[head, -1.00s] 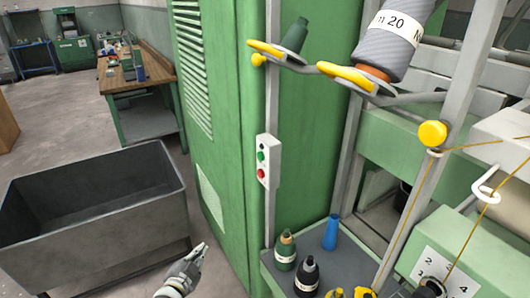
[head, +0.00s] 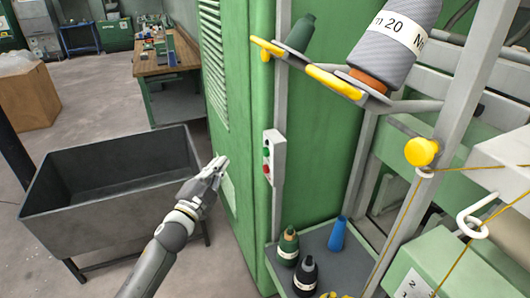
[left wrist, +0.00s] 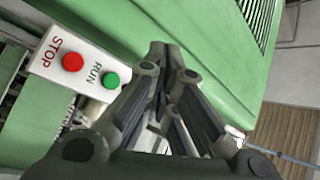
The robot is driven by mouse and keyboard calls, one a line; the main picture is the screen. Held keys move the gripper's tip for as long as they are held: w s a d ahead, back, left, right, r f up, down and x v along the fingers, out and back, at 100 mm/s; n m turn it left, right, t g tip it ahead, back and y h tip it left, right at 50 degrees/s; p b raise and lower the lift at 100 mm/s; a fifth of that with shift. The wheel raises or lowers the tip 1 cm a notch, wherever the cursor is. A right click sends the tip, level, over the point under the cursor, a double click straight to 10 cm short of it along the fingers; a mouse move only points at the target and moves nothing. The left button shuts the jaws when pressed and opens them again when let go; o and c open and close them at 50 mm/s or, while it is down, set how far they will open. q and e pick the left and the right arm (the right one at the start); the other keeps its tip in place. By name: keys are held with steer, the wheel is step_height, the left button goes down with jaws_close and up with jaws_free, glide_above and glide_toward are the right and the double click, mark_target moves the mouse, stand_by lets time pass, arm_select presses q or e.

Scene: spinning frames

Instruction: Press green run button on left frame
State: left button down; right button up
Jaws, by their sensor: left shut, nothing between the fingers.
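The green run button (head: 266,151) is on a white control box (head: 278,158) fixed to the edge of the green frame cabinet (head: 243,120). A red stop button (head: 266,168) sits below it. In the left wrist view the green button (left wrist: 111,81) is beside the RUN label, and the red button (left wrist: 73,62) is beside STOP. My left gripper (head: 222,162) is shut and empty, in front of the cabinet and left of the box, apart from the buttons. In the left wrist view its fingertips (left wrist: 168,48) lie right of the green button. My right gripper is out of view.
A dark grey bin (head: 105,195) stands on the left. A tray (head: 345,265) below the box holds several cones, including a blue one (head: 336,235). Yellow-tipped holders and a large grey bobbin (head: 398,38) hang at upper right. A workbench (head: 165,70) stands behind.

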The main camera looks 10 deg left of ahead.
mark_target(266, 152)
arm_select(q)
steer(key=w+d+b, duration=0.2)
steer(key=w+d, duration=0.3)
steer(key=d, duration=0.2)
steer(key=shift+d, duration=0.2)
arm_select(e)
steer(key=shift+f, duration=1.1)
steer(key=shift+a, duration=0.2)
arm_select(q)
steer(key=shift+d, duration=0.1)
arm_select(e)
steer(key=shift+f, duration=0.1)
arm_select(q)
steer(key=shift+w+d, duration=0.2)
steer(key=shift+d, duration=0.05)
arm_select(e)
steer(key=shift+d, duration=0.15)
